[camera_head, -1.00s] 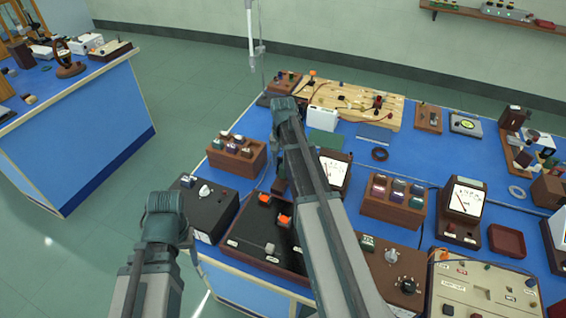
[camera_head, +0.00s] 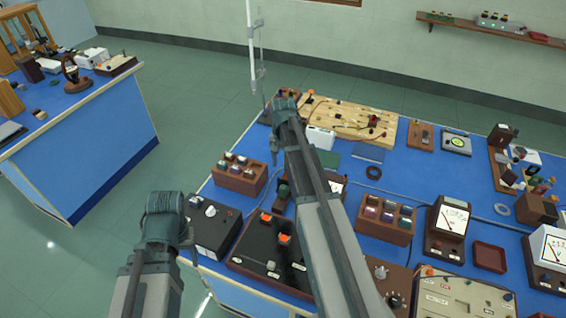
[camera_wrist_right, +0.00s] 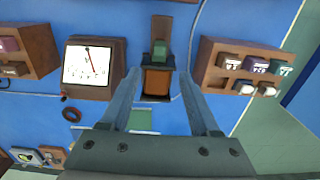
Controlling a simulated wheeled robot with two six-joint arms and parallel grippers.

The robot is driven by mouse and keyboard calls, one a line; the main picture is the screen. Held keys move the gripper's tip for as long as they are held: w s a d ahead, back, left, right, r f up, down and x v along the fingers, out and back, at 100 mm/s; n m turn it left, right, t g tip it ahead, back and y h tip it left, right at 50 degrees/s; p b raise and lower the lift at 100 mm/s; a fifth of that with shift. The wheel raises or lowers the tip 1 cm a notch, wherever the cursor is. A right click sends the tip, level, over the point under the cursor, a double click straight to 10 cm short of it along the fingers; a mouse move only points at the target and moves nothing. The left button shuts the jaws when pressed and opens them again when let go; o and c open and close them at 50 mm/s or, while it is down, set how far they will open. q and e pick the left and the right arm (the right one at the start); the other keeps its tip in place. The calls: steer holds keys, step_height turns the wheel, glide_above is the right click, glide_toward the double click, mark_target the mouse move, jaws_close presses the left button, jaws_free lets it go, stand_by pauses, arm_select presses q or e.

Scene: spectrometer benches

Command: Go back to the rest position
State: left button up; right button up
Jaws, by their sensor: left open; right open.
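My right arm (camera_head: 318,205) reaches up over the blue bench in the head view. In the right wrist view my right gripper (camera_wrist_right: 162,82) is open and empty. Its two fingers are apart, one on either side of a small brown stand with a green block (camera_wrist_right: 160,49) as seen in the picture. I cannot tell how high the gripper is above the bench. My left arm (camera_head: 160,250) is at the lower left in the head view, folded beside a black box; its gripper is hidden.
A blue bench (camera_head: 265,140) carries a black box (camera_head: 208,228), a brown sample rack (camera_head: 240,180), another rack (camera_head: 385,220), dial meters (camera_head: 450,218) and a wooden circuit board (camera_head: 345,118). A second bench (camera_head: 100,165) stands left. Open green floor (camera_head: 175,95) lies between them.

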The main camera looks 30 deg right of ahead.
arm_select(q)
step_height(320, 180, down, 3)
steer(key=b, duration=0.2)
steer(key=shift+b, duration=0.4)
arm_select(e)
steer(key=s+a+f+n, duration=0.1)
steer(key=s+a+n, duration=0.5)
steer(key=s+a, duration=0.4)
steer(key=s+a+f+n+h, duration=0.1)
steer(key=s+a+n, duration=0.6)
steer(key=s+a, duration=0.4)
steer(key=a, duration=0.6)
steer(key=shift+f, duration=0.4)
